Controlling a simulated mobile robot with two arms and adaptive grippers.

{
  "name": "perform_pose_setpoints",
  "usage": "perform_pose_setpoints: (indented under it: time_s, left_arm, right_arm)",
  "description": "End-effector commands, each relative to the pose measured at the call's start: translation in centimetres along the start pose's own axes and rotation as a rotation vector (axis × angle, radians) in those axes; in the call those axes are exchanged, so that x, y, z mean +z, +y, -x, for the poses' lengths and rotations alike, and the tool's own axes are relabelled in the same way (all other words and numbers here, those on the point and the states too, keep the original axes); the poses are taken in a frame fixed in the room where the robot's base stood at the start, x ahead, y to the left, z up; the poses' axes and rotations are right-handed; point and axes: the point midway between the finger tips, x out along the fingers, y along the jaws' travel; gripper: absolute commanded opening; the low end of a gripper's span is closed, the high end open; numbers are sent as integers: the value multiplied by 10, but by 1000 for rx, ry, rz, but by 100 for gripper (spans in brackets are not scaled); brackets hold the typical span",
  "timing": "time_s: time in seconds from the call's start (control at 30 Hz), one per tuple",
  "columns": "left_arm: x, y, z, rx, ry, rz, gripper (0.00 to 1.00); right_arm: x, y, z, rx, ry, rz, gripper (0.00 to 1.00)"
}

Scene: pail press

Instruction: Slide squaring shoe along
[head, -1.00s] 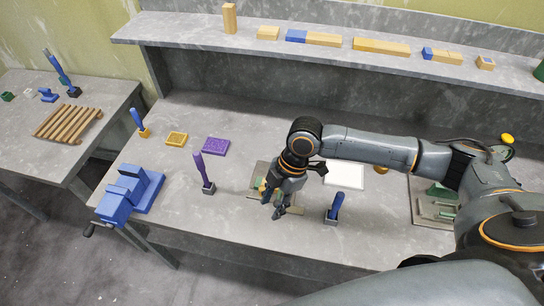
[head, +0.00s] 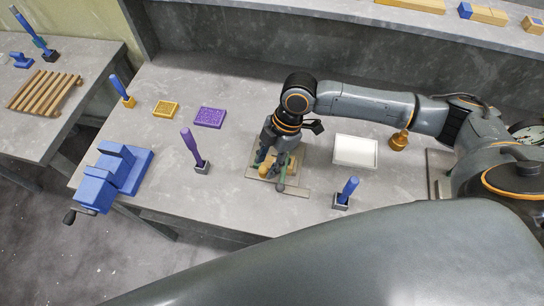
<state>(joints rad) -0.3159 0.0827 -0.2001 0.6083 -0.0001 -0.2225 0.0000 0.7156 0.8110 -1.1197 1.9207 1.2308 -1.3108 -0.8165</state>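My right gripper (head: 271,172) points down over a small fixture (head: 292,191) on the workbench. The fixture has a flat grey-green plate with a strip along its front. A small tan piece (head: 265,171) shows on it, close to and partly behind the gripper's fingers. I cannot tell for sure which part is the squaring shoe. The fingers look apart, with tan and green parts showing between and beside them. Whether they touch the piece is hidden. My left gripper is not in view.
A purple-handled tool (head: 192,149), a purple block (head: 210,118), a yellow block (head: 166,109) and a blue vise (head: 110,178) stand left. Bare bench lies between them.

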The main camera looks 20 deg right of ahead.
Motion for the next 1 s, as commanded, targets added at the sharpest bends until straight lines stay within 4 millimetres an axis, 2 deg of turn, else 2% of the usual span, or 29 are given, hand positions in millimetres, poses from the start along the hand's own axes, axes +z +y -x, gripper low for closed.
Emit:
perform_pose_setpoints:
  time_s: [0.03, 0.2, 0.23, 0.4, 0.43, 0.67, 1.0]
  left_arm:
    - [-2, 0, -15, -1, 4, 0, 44]
    - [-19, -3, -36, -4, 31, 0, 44]
    - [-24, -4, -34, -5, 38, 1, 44]
    - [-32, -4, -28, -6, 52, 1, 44]
    - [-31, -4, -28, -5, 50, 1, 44]
    - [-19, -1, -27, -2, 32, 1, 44]
    - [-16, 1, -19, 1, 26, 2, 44]
  right_arm:
    - [2, 1, -13, 2, 0, 2, 39]
    - [2, 0, -29, 2, 0, 3, 39]
    - [1, 1, -27, 2, 0, 2, 37]
    - [0, 0, -22, 2, 0, 1, 2]
    - [-1, 0, -22, 2, 0, 1, 0]
    - [-3, 1, -22, 2, 1, 2, 0]
    - [-24, 1, -29, 2, 4, 3, 0]
